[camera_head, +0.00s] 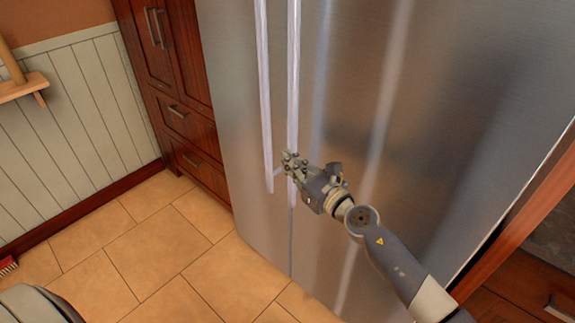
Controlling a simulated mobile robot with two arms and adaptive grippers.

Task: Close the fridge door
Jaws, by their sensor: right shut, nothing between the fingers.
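The fridge (440,110) is a large stainless steel unit with two tall doors side by side. Both doors look flush, with a thin vertical seam between them. Two long vertical handles stand near the seam, the left handle (265,100) and the right handle (293,75). My right gripper (288,165) is shut and empty at the lower end of the right handle. It overlaps the handle in the picture; I cannot tell whether it touches. My left gripper is not in view.
Dark red wooden cabinets (175,70) stand left of the fridge. A wooden shelf (22,88) is on the panelled wall at the far left. Another wooden cabinet (510,300) is at the lower right. The tiled floor (150,240) in front is mostly clear.

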